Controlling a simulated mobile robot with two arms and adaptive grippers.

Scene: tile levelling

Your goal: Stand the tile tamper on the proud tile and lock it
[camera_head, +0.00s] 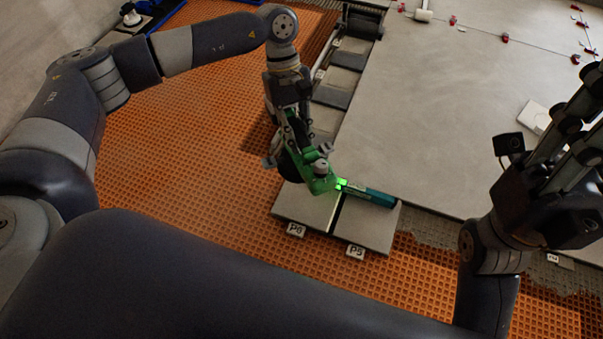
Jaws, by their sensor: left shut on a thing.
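My left gripper (298,150) is shut on a green tool with dark round parts (317,184), apparently the tile tamper. The gripper and arm partly hide it. A teal bar (370,196) with a glowing green end lies across the tile P5, close to the tool. I cannot tell which tile is proud, nor any lock state.
Orange grid matting (190,130) covers the floor on the left. A large pale tiled area (450,110) fills the back right, with several small red pieces along its joints. A row of grey tiles (347,60) runs back along its left edge.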

